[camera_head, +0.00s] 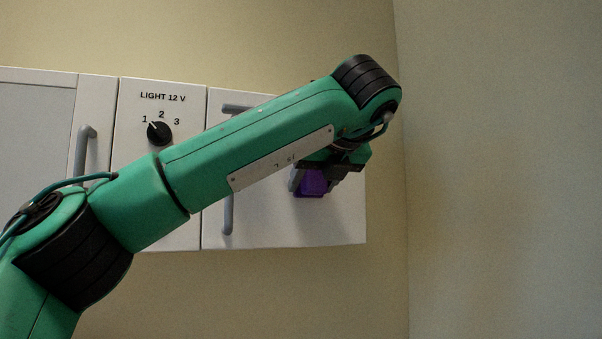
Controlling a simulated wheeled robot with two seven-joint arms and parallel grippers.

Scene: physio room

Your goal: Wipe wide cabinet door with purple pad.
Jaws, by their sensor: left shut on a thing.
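The purple pad (311,184) shows below my left wrist, in front of the right part of the white wall cabinet. My left gripper (312,183) is shut on the purple pad, which lies against or very close to the wide cabinet door (285,222); I cannot tell if they touch. My green left arm crosses the door from the lower left and hides its middle. The door has a grey vertical handle (228,213) near its left edge, partly behind my arm. My right gripper is not in view.
A panel marked "LIGHT 12 V" with a black knob (159,133) sits left of the door. Further left, a narrower door has a grey handle (81,158). A wall corner stands close to the right of the cabinet. The wall below the cabinet is bare.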

